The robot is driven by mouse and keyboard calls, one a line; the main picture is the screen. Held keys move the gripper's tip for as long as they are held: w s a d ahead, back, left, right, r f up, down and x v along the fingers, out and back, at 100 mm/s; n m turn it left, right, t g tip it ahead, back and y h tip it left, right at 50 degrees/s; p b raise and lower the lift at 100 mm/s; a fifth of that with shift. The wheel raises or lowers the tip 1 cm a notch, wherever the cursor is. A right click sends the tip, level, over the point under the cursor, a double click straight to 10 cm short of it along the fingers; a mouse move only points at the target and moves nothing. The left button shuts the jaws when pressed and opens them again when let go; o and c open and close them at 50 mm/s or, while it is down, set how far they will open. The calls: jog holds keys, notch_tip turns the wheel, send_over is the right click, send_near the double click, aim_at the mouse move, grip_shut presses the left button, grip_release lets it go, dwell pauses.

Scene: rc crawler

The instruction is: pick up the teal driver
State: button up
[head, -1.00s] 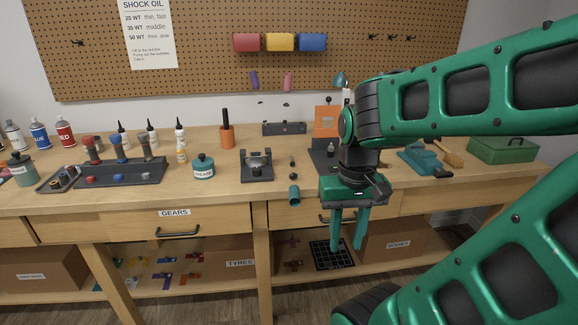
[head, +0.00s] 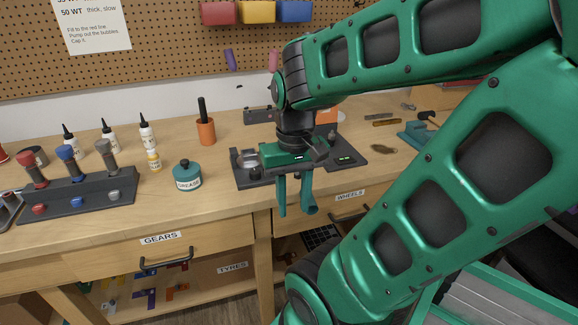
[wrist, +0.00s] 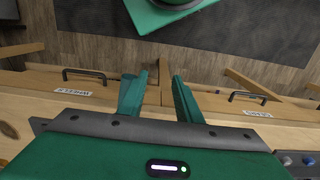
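The teal driver (head: 311,209) is mostly hidden in the head view. Only what looks like its rounded handle end shows, at the bench's front edge beside my right-hand finger. My gripper (head: 296,208) points down at that edge with its fingers apart. In the wrist view my gripper (wrist: 152,88) also shows two separated teal fingers, with floor and drawer front visible between them.
A dark stand (head: 250,172) is behind my gripper. An orange cup (head: 205,131) stands farther back. Drawer handles (head: 166,257) stick out below the bench top.

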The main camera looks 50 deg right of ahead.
jog(key=shift+o, duration=2)
jog(key=shift+s+d+r, duration=0.1)
jog(key=shift+d+r, duration=0.3)
jog(key=shift+r, duration=0.4)
jog(key=w+d+r+m, duration=0.1)
jog(key=w+d+r, duration=0.2)
jog(key=w+d, duration=0.4)
jog(key=w+d+r, duration=0.3)
jog(key=w+d, duration=0.3)
jog(key=d, duration=0.2)
jog(key=shift+s+d+f, duration=0.1)
jog(key=shift+d+f, duration=0.1)
jog(key=shift+f, duration=2.35)
jog(key=shift+d+f, duration=0.15)
jog(key=shift+f, duration=2.4)
